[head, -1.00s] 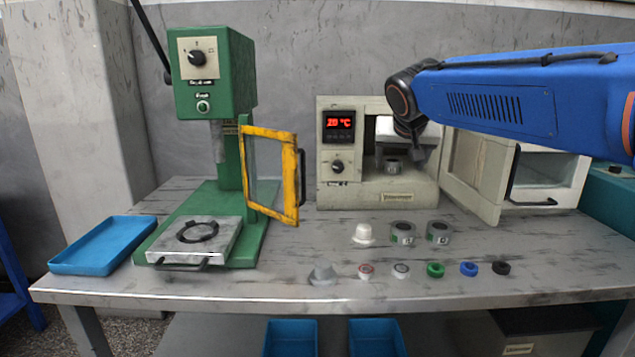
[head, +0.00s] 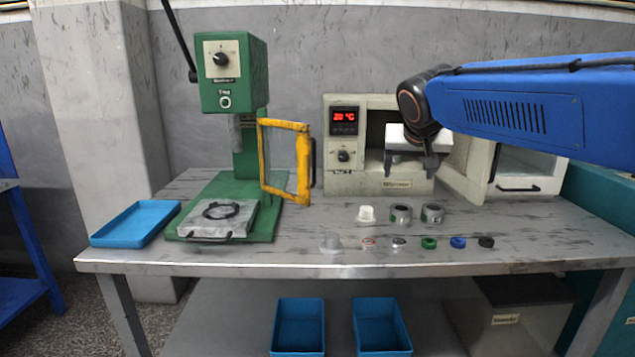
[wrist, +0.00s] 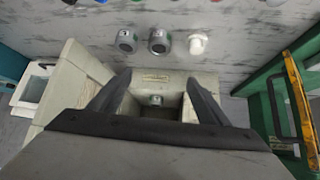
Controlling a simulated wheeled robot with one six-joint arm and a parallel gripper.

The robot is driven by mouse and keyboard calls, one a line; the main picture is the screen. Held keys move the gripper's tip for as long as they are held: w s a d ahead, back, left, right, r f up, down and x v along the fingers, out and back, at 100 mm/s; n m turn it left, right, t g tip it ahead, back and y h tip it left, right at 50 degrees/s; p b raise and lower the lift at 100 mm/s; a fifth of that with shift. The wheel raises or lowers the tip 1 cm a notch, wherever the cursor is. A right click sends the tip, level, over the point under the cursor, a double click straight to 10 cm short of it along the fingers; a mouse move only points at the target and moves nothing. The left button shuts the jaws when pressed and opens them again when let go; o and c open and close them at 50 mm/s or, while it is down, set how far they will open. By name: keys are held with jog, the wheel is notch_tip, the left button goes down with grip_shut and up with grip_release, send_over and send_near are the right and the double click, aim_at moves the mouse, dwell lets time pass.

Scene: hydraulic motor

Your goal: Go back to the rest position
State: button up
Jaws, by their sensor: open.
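My gripper (head: 412,166) hangs in front of the open chamber of the beige heater (head: 345,180), fingers pointing down. In the wrist view its two dark fingers (wrist: 157,84) are spread apart with nothing between them. A small metal cylinder (wrist: 155,100) sits inside the heater chamber, beyond the fingers; in the head view the gripper largely covers that chamber. My blue arm reaches in from the right. The heater's display (head: 344,121) is lit red, and its door (head: 470,165) stands open to the right.
A green press (head: 232,75) with an open yellow-framed guard (head: 305,165) stands left. A blue tray (head: 135,224) lies beside it. Two metal cylinders (head: 401,214) (head: 432,213), a white part (head: 366,213) and several small caps stand along the front of the table. Blue bins (head: 299,325) sit below.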

jog(key=s+d+f+g, duration=0.1)
jog(key=s+d+f, duration=0.1)
jog(key=s+f, duration=0.6)
jog(key=s+d+f+n+g+y, duration=0.1)
jog(key=s+d+f, duration=0.1)
jog(key=s+f, duration=0.6)
jog(key=s+d+f+n+g, duration=0.1)
jog(key=s+d+f, duration=0.2)
jog(key=s+f, duration=0.5)
jog(key=s, duration=1)
jog(key=shift+f+g+y, duration=0.3)
